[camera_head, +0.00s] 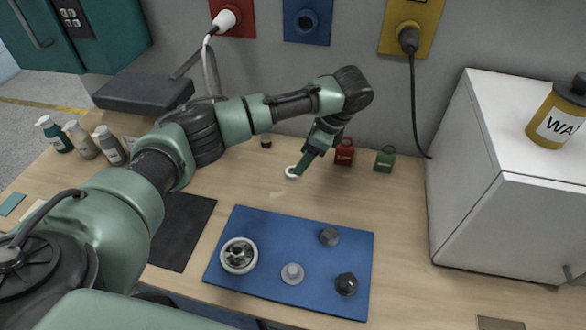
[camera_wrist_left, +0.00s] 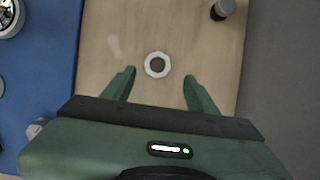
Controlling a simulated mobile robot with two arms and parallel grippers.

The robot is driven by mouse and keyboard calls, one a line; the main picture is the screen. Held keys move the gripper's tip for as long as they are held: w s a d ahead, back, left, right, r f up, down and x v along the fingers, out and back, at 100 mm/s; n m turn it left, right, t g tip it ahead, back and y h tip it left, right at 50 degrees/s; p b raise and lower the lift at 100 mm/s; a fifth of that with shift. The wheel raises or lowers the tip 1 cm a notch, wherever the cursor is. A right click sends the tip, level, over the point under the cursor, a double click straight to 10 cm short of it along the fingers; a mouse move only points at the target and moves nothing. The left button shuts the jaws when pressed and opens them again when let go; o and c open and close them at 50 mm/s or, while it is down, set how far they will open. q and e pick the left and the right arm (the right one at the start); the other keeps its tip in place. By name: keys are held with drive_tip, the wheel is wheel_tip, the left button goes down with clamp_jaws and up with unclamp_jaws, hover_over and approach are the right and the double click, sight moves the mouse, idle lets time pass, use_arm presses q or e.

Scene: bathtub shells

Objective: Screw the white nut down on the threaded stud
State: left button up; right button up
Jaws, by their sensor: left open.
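The white nut (camera_head: 290,175) lies flat on the wooden table behind the blue mat. In the wrist view this gripper (camera_wrist_left: 159,77) is open and empty. A light grey round base with a short upright post (camera_head: 292,271) on the mat looks like the stud; its thread is too small to see. My right gripper is not in view.
The blue mat (camera_head: 260,222) also holds a white-rimmed round part (camera_head: 239,256) and dark hexagonal pieces (camera_head: 346,284). Red (camera_head: 344,153) and green (camera_head: 385,160) padlock-like objects stand right of the gripper. A small dark-capped bottle (camera_wrist_left: 222,9) stands near the wall. A white cabinet (camera_head: 500,205) bounds the right.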

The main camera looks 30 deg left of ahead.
sight(291, 174)
use_arm(q)
drive_tip(key=x, duration=0.1)
drive_tip(key=p+x, duration=0.1)
drive_tip(key=x, duration=0.2)
drive_tip(key=shift+s+a+f, duration=0.3)
drive_tip(key=shift+s, duration=0.05)
clamp_jaws()
drive_tip(key=shift+d+r, duration=0.1)
